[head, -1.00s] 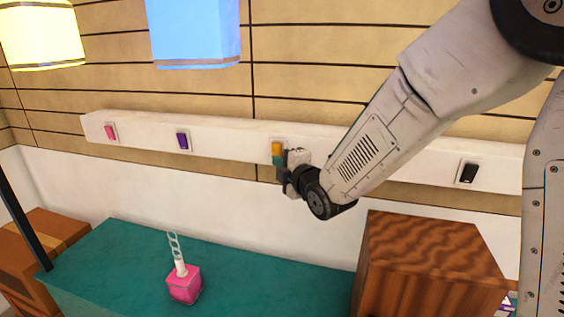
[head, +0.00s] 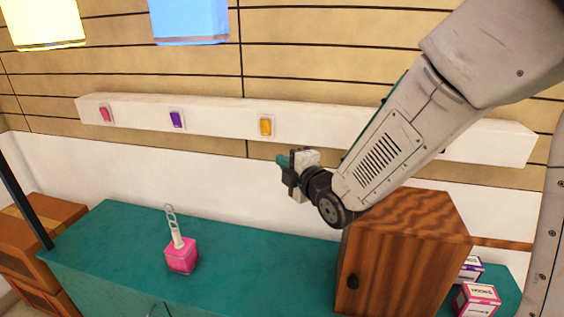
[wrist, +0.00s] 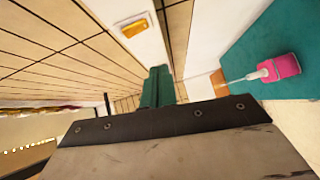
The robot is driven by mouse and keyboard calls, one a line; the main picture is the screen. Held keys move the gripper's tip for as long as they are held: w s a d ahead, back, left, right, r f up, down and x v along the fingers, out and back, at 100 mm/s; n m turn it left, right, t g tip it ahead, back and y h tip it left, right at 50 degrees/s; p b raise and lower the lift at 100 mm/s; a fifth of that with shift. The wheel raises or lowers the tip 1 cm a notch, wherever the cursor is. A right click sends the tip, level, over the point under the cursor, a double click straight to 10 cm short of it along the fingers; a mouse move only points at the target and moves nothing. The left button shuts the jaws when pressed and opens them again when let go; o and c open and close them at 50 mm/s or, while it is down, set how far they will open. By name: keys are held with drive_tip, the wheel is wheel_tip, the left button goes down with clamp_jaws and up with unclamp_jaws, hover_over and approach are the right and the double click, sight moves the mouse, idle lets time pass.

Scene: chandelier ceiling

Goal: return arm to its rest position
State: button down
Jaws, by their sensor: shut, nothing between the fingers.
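My gripper (head: 283,161) is shut and empty, held in the air in front of the wall, just below and right of the orange switch (head: 266,127). In the wrist view its teal fingers (wrist: 157,88) are together with nothing between them. The orange switch also shows in the wrist view (wrist: 134,29), apart from the fingers. My arm reaches in from the upper right in the head view, its forearm above the wooden cabinet.
A white ledge (head: 220,120) carries a pink switch (head: 105,114) and a purple switch (head: 176,119). A teal counter (head: 110,240) holds a pink bottle (head: 181,257), a wooden cabinet (head: 395,265) and small boxes (head: 477,300). Yellow (head: 42,22) and blue (head: 188,18) lamps hang above.

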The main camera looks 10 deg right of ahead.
wheel_tip(320, 180, down, 8)
drive_tip(key=s+d+m+g+h, duration=0.2)
drive_tip(key=m+g+h, duration=0.1)
drive_tip(key=m+g, duration=0.15)
drive_tip(key=s+d+f+m+g+h, duration=0.2)
drive_tip(key=s+d+m+g+h, duration=0.15)
drive_tip(key=s+d+m, duration=0.4)
drive_tip(key=s+d+r+m+g, duration=0.2)
drive_tip(key=s+d+r+m, duration=0.1)
drive_tip(key=s, duration=0.5)
drive_tip(key=s+d+r+m+g, duration=0.2)
drive_tip(key=s+r, duration=0.3)
drive_tip(key=s, duration=0.3)
drive_tip(key=s+d+r+m+g, duration=0.2)
drive_tip(key=s+d+r+m, duration=0.2)
drive_tip(key=s, duration=0.4)
drive_tip(key=shift+s+r+m+h, duration=0.25)
drive_tip(key=shift+r+m+h, duration=0.1)
drive_tip(key=shift+m, duration=0.15)
